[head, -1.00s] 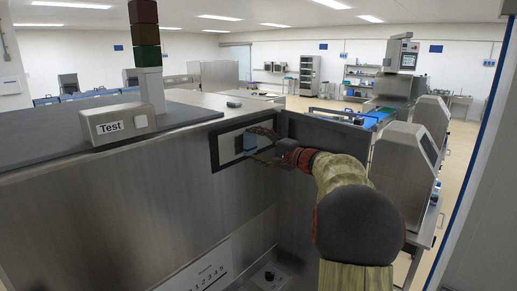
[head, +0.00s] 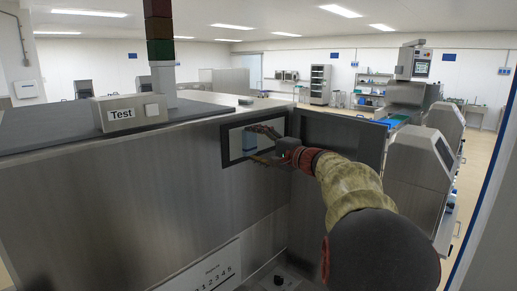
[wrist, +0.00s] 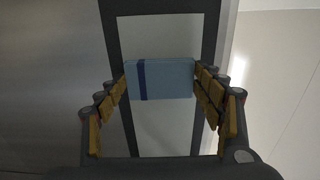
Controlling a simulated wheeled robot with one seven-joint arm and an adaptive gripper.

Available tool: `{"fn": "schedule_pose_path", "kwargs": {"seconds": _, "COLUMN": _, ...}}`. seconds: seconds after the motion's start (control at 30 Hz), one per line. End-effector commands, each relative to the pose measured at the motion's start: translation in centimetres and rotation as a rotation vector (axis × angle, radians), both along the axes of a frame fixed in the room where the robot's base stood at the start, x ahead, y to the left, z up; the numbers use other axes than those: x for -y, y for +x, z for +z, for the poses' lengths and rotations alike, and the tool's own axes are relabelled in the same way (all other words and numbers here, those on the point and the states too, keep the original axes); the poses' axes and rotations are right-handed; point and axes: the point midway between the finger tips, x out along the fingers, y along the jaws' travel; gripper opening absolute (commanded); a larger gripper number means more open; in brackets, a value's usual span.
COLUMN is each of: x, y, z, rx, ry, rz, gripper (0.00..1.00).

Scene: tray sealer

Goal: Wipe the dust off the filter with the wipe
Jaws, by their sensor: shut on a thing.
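The filter (head: 236,145) is a pale flat panel in a dark frame, set in the steel machine's side. In the wrist view the filter (wrist: 160,35) looks plain light grey, and I cannot make out dust on it. The wipe (wrist: 168,82) is a light blue block with a dark blue stripe. My gripper (wrist: 161,76) is shut on the wipe, one finger at each side, and holds it in front of the panel. In the head view my gripper (head: 253,141) reaches in from the right. Contact between wipe and panel cannot be told.
An open grey door (head: 338,138) stands right of the frame, beside my arm. A box labelled "Test" (head: 130,112) and a light tower (head: 160,45) stand on the machine top. Other steel machines (head: 424,165) stand further right.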

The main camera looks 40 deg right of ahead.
Motion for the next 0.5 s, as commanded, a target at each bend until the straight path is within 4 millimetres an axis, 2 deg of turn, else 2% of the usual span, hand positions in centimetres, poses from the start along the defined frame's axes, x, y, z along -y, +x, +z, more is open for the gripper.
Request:
{"fn": "schedule_pose_path", "kwargs": {"seconds": 0.2, "x": -1.6, "y": 0.0, "z": -0.2, "rx": 0.000, "ry": 0.001, "rz": 0.001, "gripper": 0.47}}
{"fn": "schedule_pose_path", "kwargs": {"seconds": 0.5, "x": -1.6, "y": -0.2, "z": 0.2, "rx": 0.000, "ry": 0.000, "rz": 0.000, "gripper": 0.47}}
